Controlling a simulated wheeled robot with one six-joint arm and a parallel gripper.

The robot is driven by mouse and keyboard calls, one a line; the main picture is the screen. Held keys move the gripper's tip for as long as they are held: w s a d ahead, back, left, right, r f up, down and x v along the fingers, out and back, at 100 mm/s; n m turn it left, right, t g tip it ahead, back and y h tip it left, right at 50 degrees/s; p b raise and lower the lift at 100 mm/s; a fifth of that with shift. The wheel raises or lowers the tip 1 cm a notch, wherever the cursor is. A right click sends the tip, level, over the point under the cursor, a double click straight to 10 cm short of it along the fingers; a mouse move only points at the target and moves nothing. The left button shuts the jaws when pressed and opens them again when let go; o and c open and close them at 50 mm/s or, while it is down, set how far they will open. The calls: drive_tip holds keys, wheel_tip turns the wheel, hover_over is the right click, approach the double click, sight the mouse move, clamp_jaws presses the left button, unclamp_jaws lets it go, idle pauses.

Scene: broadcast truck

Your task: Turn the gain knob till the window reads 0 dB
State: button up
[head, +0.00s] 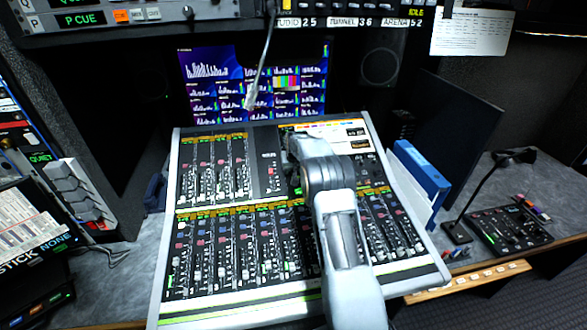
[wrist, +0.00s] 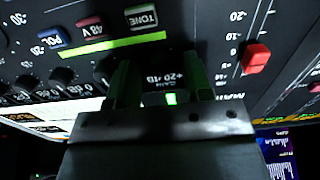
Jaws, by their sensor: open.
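The wrist view shows a small dark window (wrist: 170,80) with white lettering on the mixing console. It seems to read +20 dB, but the text is small and partly blurred. My gripper (wrist: 158,80) is open, with its two dark fingers apart on either side of the window area. I cannot make out the gain knob clearly; the fingers and gripper body hide that area. In the head view my arm reaches over the console (head: 165,250), and it hides the fingertips and the panel beneath.
Close to the fingers are a TONE button (wrist: 141,17), a red 48 V button (wrist: 89,21), a blue POL button (wrist: 51,40) and a red fader cap (wrist: 256,58). A monitor (head: 215,85) stands behind the console. A blue binder (head: 420,170) and gooseneck microphone (head: 490,180) are at right.

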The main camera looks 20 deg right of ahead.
drive_tip(key=shift+f, duration=0.1)
drive_tip(key=shift+c, duration=0.2)
clamp_jaws()
idle(0.4)
drive_tip(key=shift+f+n+b, duration=0.1)
drive_tip(key=shift+n+b, duration=0.7)
drive_tip(key=shift+n, duration=0.3)
drive_tip(key=n+b, duration=0.1)
drive_tip(key=n, duration=0.2)
drive_tip(key=n+b, duration=0.1)
drive_tip(key=n, duration=0.5)
drive_tip(key=shift+a+b, duration=0.1)
drive_tip(key=shift+b, duration=0.3)
drive_tip(key=shift+n, duration=0.4)
